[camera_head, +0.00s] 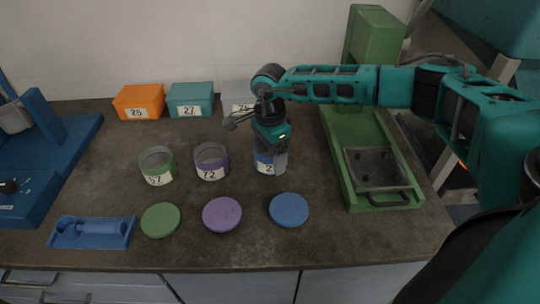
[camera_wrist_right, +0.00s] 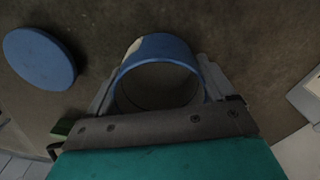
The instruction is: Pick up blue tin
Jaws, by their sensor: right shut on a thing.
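The blue tin (camera_head: 264,162) is an open cylinder with a white label, standing upright on the dark bench in the head view. My right gripper (camera_head: 268,160) reaches down over it from above and partly hides it. In the right wrist view the blue tin (camera_wrist_right: 158,48) lies between the two fingers of my right gripper (camera_wrist_right: 158,85), which are shut on its sides. I look into its open top, and it appears empty. I cannot tell whether it is clear of the bench. My left gripper is not in view.
A green tin (camera_head: 157,166) and a purple tin (camera_head: 211,161) stand to the left. Green (camera_head: 161,220), purple (camera_head: 222,214) and blue (camera_head: 289,210) lids lie in front. Orange (camera_head: 139,102) and teal (camera_head: 190,100) boxes stand behind. A green machine (camera_head: 342,180) is at right.

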